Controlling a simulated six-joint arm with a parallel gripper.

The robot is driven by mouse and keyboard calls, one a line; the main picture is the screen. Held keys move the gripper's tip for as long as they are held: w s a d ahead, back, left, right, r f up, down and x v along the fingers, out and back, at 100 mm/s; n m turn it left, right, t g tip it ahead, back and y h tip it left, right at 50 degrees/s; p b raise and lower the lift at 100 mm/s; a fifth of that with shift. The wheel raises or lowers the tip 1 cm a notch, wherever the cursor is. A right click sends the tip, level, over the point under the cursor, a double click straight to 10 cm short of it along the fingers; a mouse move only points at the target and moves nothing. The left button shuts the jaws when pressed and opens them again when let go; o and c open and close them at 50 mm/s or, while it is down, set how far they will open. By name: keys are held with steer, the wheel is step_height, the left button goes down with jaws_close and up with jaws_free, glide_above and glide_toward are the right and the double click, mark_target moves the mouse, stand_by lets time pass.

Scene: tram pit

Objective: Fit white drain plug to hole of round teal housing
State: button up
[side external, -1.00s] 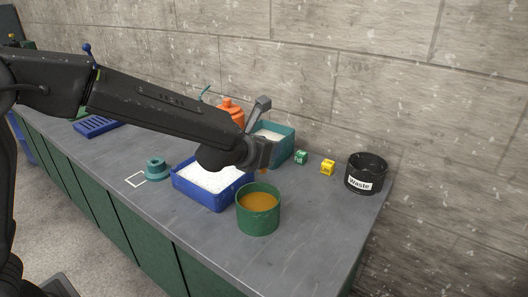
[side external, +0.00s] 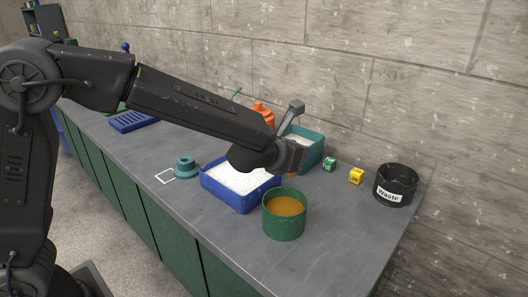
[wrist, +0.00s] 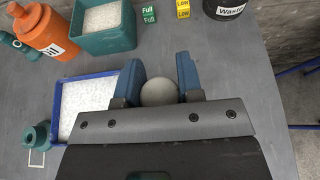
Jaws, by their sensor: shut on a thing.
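The round teal housing (side external: 185,168) stands on the bench left of the blue tray, beside a white square outline. It also shows at the left edge of the wrist view (wrist: 36,134). My gripper (wrist: 160,78) has blue fingers shut on the pale, round white drain plug (wrist: 158,93). The plug's lower part is hidden by the gripper body in the wrist view. In the side view my gripper is above the bench, by the right end of the blue tray and behind the green pot. The plug cannot be made out there. The housing is well to the left of my gripper.
The blue tray of white granules (side external: 229,196) lies between housing and gripper. The green pot of brown liquid (side external: 284,220) stands in front. Behind are a teal bin (side external: 311,155) and an orange bottle (wrist: 45,32). Green and yellow blocks (side external: 356,176) and a black waste bin (side external: 395,186) stand right.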

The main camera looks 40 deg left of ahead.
step_height(320, 180, up, 5)
steer(key=w+a, duration=0.3)
steer(key=a, duration=2)
steer(key=s+a, duration=0.4)
steer(key=a, duration=0.4)
steer(key=s+a, duration=0.3)
steer(key=a, duration=0.6)
step_height(320, 180, down, 8)
steer(key=shift+s+d+f, duration=0.15)
steer(key=shift+f, duration=0.05)
steer(key=shift+f, duration=0.1)
steer(key=shift+f, duration=2.75)
steer(key=shift+f, duration=0.1)
